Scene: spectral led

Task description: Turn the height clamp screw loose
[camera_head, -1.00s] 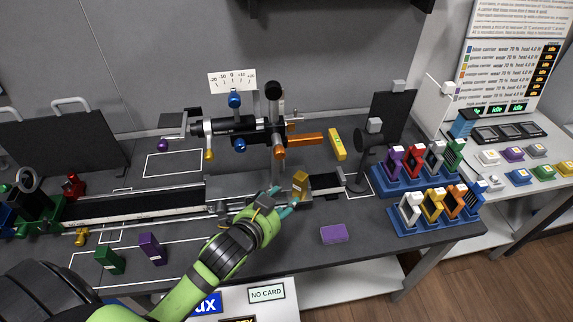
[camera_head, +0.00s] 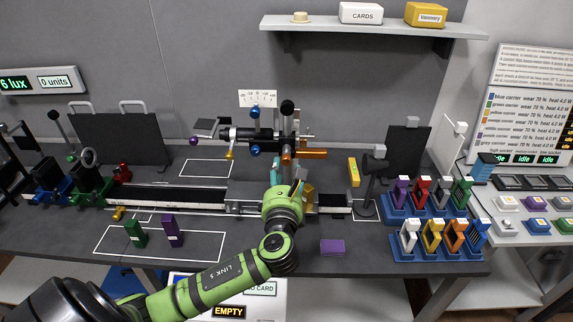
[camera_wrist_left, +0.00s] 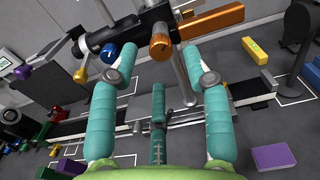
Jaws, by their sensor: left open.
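The optical assembly (camera_head: 245,134) stands on a post at the bench's back, with a black horizontal tube and several coloured knobs. A round orange knob (camera_head: 287,154) sits on its lower right side, beside an orange bar (camera_head: 311,154). I cannot tell for sure which knob is the height clamp screw. In the left wrist view the orange knob (camera_wrist_left: 160,47) lies just beyond my teal fingertips, roughly centred between them. My left gripper (camera_head: 285,171) is open and empty below the knob; it also shows in the left wrist view (camera_wrist_left: 160,65). My right gripper is not in view.
A rail (camera_head: 165,197) runs across the bench below the assembly. A yellow block (camera_head: 353,171) and a black round-headed stand (camera_head: 373,172) are to the right. Blue racks (camera_head: 405,253) hold coloured carriers. A purple block (camera_head: 332,246) lies near the front edge.

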